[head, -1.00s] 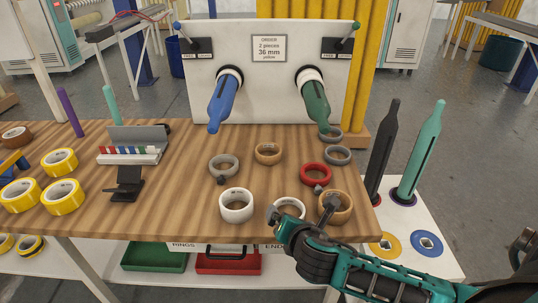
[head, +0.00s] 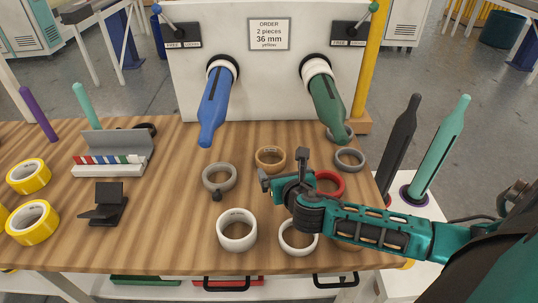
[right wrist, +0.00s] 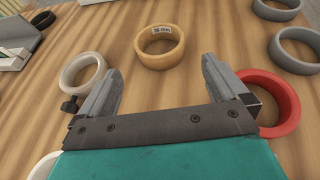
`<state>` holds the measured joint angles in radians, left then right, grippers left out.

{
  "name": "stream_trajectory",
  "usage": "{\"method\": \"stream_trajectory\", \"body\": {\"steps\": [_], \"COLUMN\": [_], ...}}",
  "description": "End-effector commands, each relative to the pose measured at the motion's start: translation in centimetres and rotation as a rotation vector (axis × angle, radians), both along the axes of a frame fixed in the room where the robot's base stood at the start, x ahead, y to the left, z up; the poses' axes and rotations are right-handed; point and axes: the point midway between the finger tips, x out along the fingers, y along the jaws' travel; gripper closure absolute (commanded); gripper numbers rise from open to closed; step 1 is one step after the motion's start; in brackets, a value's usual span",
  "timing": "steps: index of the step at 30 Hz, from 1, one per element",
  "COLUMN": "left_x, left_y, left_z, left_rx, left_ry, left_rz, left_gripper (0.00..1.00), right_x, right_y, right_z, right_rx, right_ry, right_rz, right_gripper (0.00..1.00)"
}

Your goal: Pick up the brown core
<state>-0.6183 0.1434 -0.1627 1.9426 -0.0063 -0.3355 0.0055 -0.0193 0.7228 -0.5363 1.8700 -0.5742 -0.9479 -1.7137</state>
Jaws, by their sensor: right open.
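The brown core (head: 270,158), a tan ring with a small white label on its inside, lies flat on the wooden table, below and between the two spindles. It shows whole in the right wrist view (right wrist: 160,50), ahead of the fingers. My right gripper (head: 284,168) is open and empty, just in front of the core on its near right side. In the right wrist view its two fingers (right wrist: 161,72) are spread, with the core beyond the gap and not between them. My left gripper is out of view.
A grey ring with a dark clip (head: 219,178) lies left of the gripper, a red ring (head: 329,183) right, partly behind my arm. White rings (head: 237,231) lie nearer. Blue (head: 213,108) and green (head: 328,104) spindles overhang the table's back. Yellow tape rolls (head: 33,222) lie left.

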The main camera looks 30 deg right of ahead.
Motion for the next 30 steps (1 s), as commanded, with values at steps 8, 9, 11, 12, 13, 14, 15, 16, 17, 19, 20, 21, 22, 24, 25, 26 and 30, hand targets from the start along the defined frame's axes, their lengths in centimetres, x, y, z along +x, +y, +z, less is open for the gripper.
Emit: {"method": "stream_trajectory", "body": {"steps": [8,9,11,12,13,14,15,16,17,19,20,21,22,24,25,26,30], "left_x": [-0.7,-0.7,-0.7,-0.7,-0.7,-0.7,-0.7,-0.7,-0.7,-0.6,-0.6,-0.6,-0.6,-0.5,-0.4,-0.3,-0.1], "left_y": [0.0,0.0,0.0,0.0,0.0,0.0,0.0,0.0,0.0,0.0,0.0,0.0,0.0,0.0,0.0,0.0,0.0], "left_z": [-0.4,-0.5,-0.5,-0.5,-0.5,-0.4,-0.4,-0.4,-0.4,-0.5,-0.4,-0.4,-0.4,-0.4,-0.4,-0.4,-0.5], "left_rx": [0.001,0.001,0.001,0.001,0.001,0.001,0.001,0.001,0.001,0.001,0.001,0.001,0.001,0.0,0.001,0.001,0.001], "left_ry": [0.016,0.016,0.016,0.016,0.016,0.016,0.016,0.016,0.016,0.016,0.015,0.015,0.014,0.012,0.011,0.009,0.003], "left_rz": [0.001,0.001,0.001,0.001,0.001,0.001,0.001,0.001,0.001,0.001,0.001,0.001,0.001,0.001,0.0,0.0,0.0], "left_gripper": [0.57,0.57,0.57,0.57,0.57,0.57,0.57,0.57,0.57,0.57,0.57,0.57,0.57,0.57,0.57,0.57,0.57], "right_x": [4.0,4.5,4.9,5.1,5.3,5.4,5.5,5.6,5.7,6.1,6.3,6.7,7.1,7.8,8.1,8.4,9.5], "right_y": [-1.4,-1.6,-1.7,-1.8,-1.8,-1.9,-1.9,-1.9,-2.0,-2.1,-2.2,-2.3,-2.3,-2.6,-2.6,-2.7,-3.2], "right_z": [-1.8,-1.9,-2.2,-2.3,-2.3,-2.4,-2.4,-2.5,-2.5,-2.8,-2.9,-3.2,-3.3,-3.8,-4.0,-4.2,-4.7], "right_rx": [0.002,0.002,0.002,0.003,0.003,0.003,0.003,0.003,0.003,0.002,0.002,0.002,0.003,0.003,0.005,0.003,0.002], "right_ry": [-0.001,-0.001,-0.001,-0.001,-0.001,-0.001,0.0,0.0,-0.001,0.0,-0.001,0.0,0.0,0.0,-0.001,0.0,0.0], "right_rz": [-0.003,-0.003,-0.002,-0.001,0.0,-0.001,-0.001,-0.001,-0.001,-0.002,-0.002,-0.003,-0.002,-0.003,-0.002,-0.002,-0.001], "right_gripper": [0.0,0.0,0.0,0.0,0.0,0.0,0.0,0.0,0.0,0.0,0.0,0.0,0.0,0.0,0.0,0.0,0.0]}}
